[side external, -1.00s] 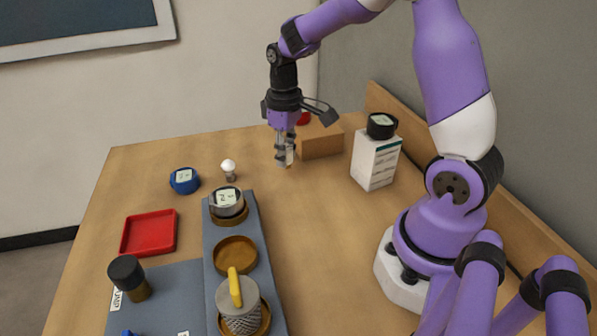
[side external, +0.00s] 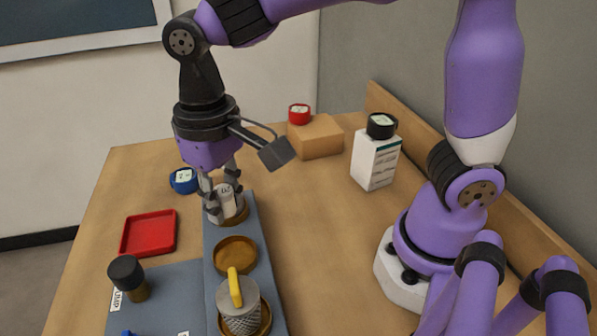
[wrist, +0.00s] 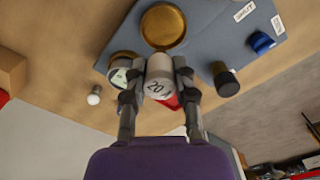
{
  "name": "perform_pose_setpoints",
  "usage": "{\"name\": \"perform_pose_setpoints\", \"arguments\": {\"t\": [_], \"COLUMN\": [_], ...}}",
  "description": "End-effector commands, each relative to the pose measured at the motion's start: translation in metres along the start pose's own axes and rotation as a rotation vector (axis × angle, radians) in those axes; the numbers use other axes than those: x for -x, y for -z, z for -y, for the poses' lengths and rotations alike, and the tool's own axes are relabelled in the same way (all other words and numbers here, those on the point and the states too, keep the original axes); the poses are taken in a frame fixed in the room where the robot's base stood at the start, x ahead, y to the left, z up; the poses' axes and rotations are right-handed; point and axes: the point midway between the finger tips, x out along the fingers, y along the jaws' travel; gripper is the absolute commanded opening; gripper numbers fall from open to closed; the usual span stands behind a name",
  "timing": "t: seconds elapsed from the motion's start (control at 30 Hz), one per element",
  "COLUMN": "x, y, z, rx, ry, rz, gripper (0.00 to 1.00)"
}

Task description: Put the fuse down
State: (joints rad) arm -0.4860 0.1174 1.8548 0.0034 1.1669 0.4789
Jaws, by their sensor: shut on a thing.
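The fuse, a pale cylinder marked "20" (side external: 227,199), is between the fingers of my gripper (side external: 222,203) in the side view. It shows end-on in the wrist view (wrist: 160,77), with a finger on each side. My gripper is shut on it, above the far end of the grey strip (side external: 212,262). A round labelled piece in the far brass cup is mostly hidden in the side view. It shows left of the fuse in the wrist view (wrist: 119,66). I cannot tell whether the fuse touches anything below.
An empty brass cup (side external: 235,251) is nearer on the strip, then a yellow-handled grey piece (side external: 241,312). A red tray (side external: 148,234), black-topped jar (side external: 129,276) and blue round piece (side external: 184,181) stand left. A cardboard box (side external: 315,138) and white carton (side external: 375,160) stand right.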

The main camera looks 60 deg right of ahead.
Motion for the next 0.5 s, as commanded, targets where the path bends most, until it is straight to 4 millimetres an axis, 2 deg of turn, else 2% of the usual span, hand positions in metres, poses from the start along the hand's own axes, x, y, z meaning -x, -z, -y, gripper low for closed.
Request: {"name": "perform_pose_setpoints", "arguments": {"t": [0.1,0.5], "x": [-0.019,-0.074], "y": [-0.004,-0.003], "z": [0.006,0.005], "rx": [-0.004,-0.004], "ry": [-0.003,-0.002], "rz": [0.006,0.004], "gripper": [0.01,0.01]}}
